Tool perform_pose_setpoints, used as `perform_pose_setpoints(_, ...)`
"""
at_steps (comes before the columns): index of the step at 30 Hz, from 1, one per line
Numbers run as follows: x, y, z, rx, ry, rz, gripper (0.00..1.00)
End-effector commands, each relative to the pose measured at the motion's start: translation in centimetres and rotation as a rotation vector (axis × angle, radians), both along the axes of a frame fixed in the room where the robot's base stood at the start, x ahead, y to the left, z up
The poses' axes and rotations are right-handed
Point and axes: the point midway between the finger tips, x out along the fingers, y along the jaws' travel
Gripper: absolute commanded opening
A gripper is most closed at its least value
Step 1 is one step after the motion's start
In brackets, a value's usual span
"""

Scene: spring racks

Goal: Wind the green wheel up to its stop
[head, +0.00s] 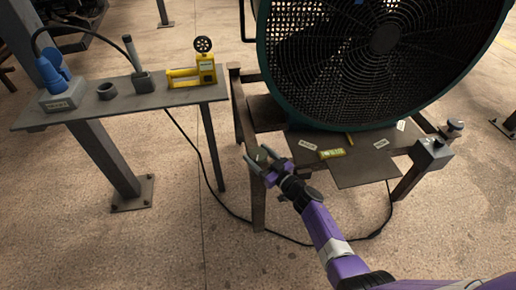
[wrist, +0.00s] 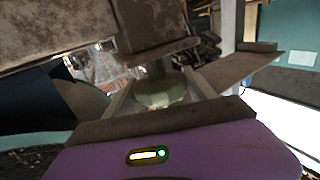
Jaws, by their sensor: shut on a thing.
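The green wheel (head: 259,155) is a small, dull green piece at the front left of the fan's stand, below the fan. In the wrist view the green wheel (wrist: 158,96) shows between my two fingers, with a brown beam right above it. My gripper (head: 264,162) reaches it from the lower right and is shut on it, a finger on each side. In the wrist view my gripper (wrist: 155,92) hides part of the wheel's near side. I cannot tell how far the wheel is turned, and no stop can be made out.
A big caged fan (head: 385,40) stands on a brown stand with a labelled plate (head: 365,172). A grey block (head: 432,150) sits at its right corner. The side table (head: 130,106) at left carries a yellow instrument (head: 190,74) and a blue plug (head: 52,80). A black cable crosses the floor.

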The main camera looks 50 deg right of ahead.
Motion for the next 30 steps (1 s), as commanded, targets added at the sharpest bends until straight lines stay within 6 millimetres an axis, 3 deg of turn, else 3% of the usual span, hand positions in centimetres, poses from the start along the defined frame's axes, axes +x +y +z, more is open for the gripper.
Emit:
perform_pose_setpoints(18, -0.01, -0.27, -0.41, -0.002, -0.001, 0.454, 0.24)
perform_pose_setpoints(30, 0.00, -0.03, -0.15, -0.001, -0.002, 0.591, 0.24)
